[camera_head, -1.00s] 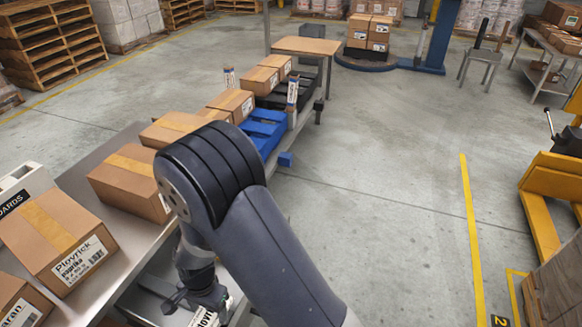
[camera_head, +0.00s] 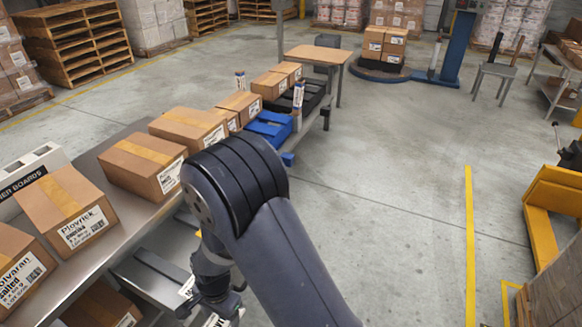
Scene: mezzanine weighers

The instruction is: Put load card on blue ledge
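A blue ledge (camera_head: 268,128) sits at the side of the long bench, beyond my arm's elbow. A smaller blue piece (camera_head: 288,158) shows just below it. My gripper (camera_head: 213,307) points down at the bottom of the picture, below the bench edge, partly hidden behind my arm. Whether its fingers are open or shut cannot be made out. A white printed piece (camera_head: 216,321), possibly the load card, shows at the gripper near the bottom edge. I cannot tell whether the gripper holds it. The gripper is well short of the blue ledge.
Cartons, including one marked Plovrick (camera_head: 66,212), line the bench (camera_head: 128,222). A grey metal shelf or tray (camera_head: 152,280) lies lower, beside the gripper. A wooden table (camera_head: 313,55) stands past the bench. The floor (camera_head: 400,180) to the right is open up to yellow equipment (camera_head: 548,205).

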